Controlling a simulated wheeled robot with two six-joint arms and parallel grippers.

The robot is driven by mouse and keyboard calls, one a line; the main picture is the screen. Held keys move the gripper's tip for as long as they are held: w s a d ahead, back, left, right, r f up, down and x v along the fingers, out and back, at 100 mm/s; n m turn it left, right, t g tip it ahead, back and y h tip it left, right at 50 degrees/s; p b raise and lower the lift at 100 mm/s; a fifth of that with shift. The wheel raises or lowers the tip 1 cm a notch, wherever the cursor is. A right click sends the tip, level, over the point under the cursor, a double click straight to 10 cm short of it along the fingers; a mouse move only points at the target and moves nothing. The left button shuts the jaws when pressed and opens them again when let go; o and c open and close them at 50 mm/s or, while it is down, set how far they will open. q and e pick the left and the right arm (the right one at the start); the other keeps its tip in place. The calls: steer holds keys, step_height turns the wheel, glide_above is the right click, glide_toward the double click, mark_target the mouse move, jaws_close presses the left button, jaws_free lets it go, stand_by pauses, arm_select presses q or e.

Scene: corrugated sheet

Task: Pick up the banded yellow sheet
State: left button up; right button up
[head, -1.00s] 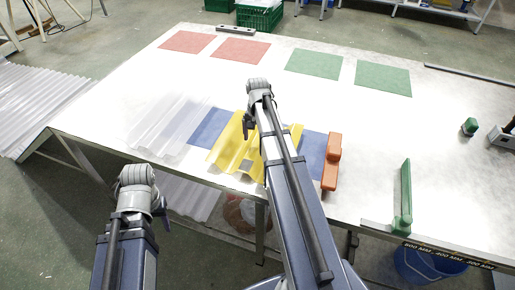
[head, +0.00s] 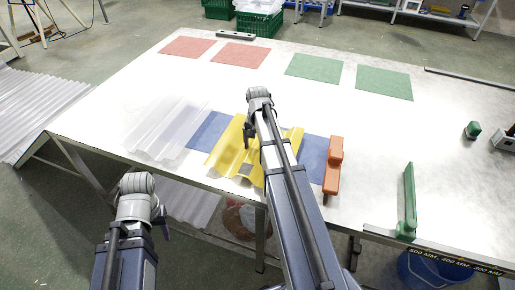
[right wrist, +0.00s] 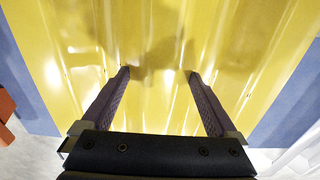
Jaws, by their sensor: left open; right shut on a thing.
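The yellow corrugated sheet (head: 226,150) lies on a blue mat (head: 312,152) near the table's front edge. A small grey patch shows on its front part; I cannot make out a full band. My right gripper (head: 249,134) is over the sheet, its arm covering part of it. In the right wrist view, the right gripper (right wrist: 158,73) has its two fingers on either side of a raised rib of the yellow sheet (right wrist: 155,30), shut on it. The sheet still looks flat over the mat. My left gripper (head: 163,213) is open and empty, in front of the table's edge.
A clear corrugated sheet (head: 166,128) lies left of the yellow one. An orange tool (head: 333,165) stands close on its right. A green bar (head: 409,200) is further right. Red mats (head: 240,54) and green mats (head: 384,82) lie at the back. The table's middle is bare.

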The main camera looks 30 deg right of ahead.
mark_target(258, 145)
steer(key=c, duration=0.5)
steer(key=shift+r, duration=0.1)
step_height(258, 145, up, 10)
steer(key=p, duration=1)
steer(key=shift+c, duration=0.2)
